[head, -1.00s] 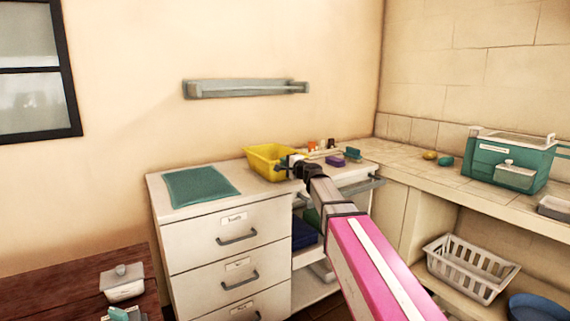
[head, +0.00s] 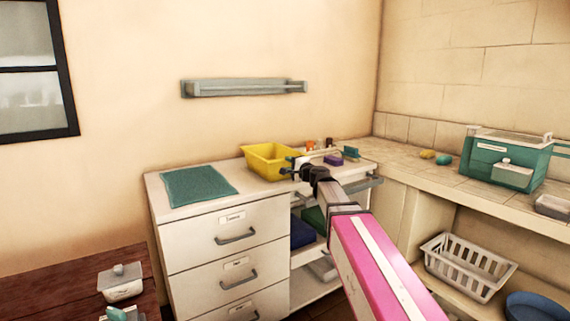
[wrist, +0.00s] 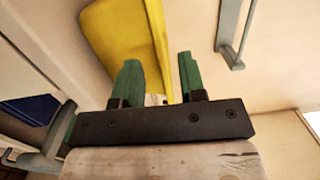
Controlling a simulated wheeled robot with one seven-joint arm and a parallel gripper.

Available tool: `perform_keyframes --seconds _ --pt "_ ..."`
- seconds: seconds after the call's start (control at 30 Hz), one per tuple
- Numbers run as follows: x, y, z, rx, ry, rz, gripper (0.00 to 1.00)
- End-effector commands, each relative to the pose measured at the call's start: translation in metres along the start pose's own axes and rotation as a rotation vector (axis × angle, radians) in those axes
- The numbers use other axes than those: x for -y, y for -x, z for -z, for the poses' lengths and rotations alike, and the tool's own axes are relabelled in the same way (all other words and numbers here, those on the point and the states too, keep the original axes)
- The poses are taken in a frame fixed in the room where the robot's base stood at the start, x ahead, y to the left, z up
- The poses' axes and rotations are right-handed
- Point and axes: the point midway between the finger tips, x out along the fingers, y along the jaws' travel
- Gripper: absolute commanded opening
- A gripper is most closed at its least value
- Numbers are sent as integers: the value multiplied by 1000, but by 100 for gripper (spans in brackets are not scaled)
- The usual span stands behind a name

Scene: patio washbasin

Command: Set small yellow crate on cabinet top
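The small yellow crate (head: 268,160) appears to rest upright on the white cabinet top (head: 250,190), near its back edge by the wall. My gripper (head: 291,167) is at the crate's right end in the head view. In the wrist view, the green fingers of my gripper (wrist: 160,80) are spread apart, with a gap between them. The yellow crate (wrist: 120,45) fills the area beyond the left finger, and its rim runs toward the gap. I cannot tell whether a finger touches it.
A green mat (head: 198,187) lies on the cabinet top at left. Small items, including a purple block (head: 333,160), stand right of the crate. A wall rail (head: 245,88) hangs above. A tiled counter with a teal cooler (head: 505,158) is at right.

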Motion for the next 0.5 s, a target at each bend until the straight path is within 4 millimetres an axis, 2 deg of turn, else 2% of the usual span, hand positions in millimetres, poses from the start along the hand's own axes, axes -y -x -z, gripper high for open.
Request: perform_keyframes --seconds 0.03,0.23,0.33,0.5 --pt "0 15 -2 -2 0 0 38" --pt "0 54 -2 -2 0 0 38" --pt "0 66 -1 -2 0 0 38" --pt "0 72 0 0 0 0 38"
